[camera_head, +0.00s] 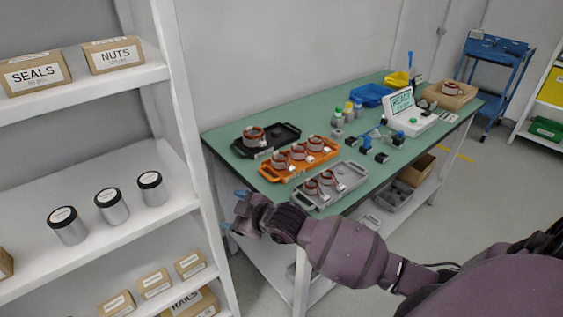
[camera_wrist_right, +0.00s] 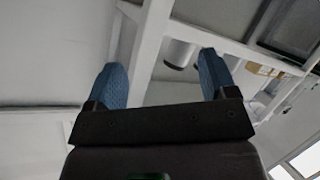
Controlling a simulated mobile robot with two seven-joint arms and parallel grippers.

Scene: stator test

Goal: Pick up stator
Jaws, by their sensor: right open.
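Several stators with reddish-brown windings stand on the green table. One stator (camera_head: 254,134) is on a black tray (camera_head: 284,132). Three stators, such as this stator (camera_head: 298,151), are on an orange tray (camera_head: 270,173). Others, such as this stator (camera_head: 327,178), are on a grey tray (camera_head: 349,184). Another stator (camera_head: 449,88) sits on a cardboard box at the far end. My right gripper (camera_head: 233,209) is at the table's near left corner, beside the shelf, apart from the stators. In the right wrist view its blue fingers (camera_wrist_right: 160,80) are spread with nothing between them. My left gripper is not in view.
A white shelf (camera_head: 110,237) with canisters (camera_head: 110,205) and boxes stands close at left of my right gripper. The green table (camera_head: 223,137) also carries bottles, a test device (camera_head: 408,112) and blue and yellow bins. A blue cart (camera_head: 494,75) stands far right.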

